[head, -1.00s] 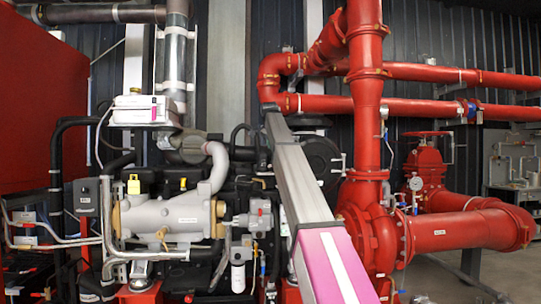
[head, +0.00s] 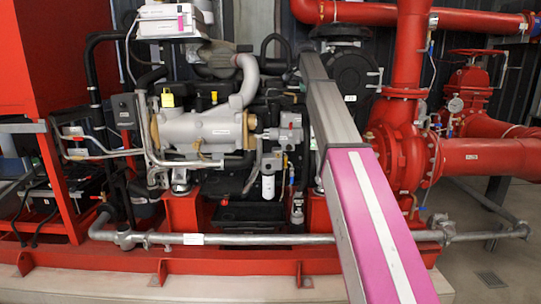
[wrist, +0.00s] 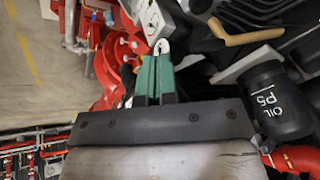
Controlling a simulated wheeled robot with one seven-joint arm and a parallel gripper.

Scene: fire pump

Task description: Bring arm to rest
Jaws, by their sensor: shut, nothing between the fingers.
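My gripper (wrist: 155,76) shows in the wrist view, its two green fingers shut together with nothing between them. In the head view a grey and pink link of my arm rises from the bottom edge to the upper middle, in front of the engine (head: 205,130). The gripper itself does not show in the head view. In the wrist view the fingers point towards grey and red machinery, but I cannot tell how far off it is.
Red pipes and a red pump housing (head: 408,155) stand right of my arm. A grey pipe (head: 290,239) runs low along the red base frame (head: 230,262). In the wrist view a black container marked OIL (wrist: 275,103) is at right. Bare floor shows at lower right in the head view.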

